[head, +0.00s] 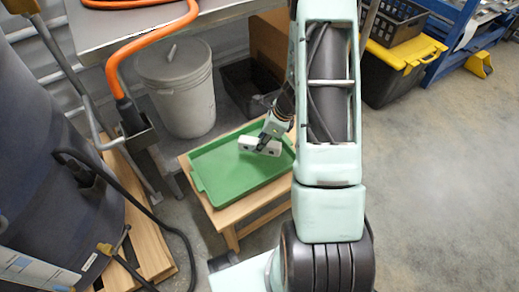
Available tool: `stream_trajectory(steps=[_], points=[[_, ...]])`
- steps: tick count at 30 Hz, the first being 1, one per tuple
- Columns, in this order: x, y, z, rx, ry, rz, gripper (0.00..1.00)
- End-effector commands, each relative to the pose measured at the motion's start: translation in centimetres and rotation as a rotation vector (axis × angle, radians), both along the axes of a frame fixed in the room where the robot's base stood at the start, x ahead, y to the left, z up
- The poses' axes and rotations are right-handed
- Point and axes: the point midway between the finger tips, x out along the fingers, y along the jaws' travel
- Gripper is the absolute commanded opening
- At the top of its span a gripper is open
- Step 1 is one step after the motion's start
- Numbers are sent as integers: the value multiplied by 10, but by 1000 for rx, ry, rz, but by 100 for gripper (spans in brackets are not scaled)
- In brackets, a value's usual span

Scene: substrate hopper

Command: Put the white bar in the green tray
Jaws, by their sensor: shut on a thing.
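The white bar (249,143) shows in the head view, over the far right part of the green tray (215,184). My gripper (264,144) is shut on the bar from above and covers part of its middle. The bar has dark spots on its near face. I cannot tell whether the bar touches the tray floor or is held a little above it. The rest of the tray is bare. The tray lies on a small wooden stool.
The wooden stool (226,216) stands on the concrete floor. Behind it are a lidded white bucket (186,100) and a metal table (150,22). An orange hose (150,38) hangs at the left, near a large dark hopper (45,140).

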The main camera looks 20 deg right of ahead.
Motion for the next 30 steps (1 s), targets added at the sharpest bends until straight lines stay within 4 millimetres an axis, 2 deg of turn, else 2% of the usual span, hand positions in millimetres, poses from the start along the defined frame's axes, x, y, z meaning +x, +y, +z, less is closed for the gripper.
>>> stream_trajectory(steps=[1,8,14,26,27,30], points=[[4,-1,-7,0,0,1,0],[13,-5,-18,1,0,0,0],[15,-6,-49,2,1,-1,0],[16,-6,-54,1,-1,0,0],[15,-6,-52,0,0,0,29],[15,-6,-52,0,0,0,40]])
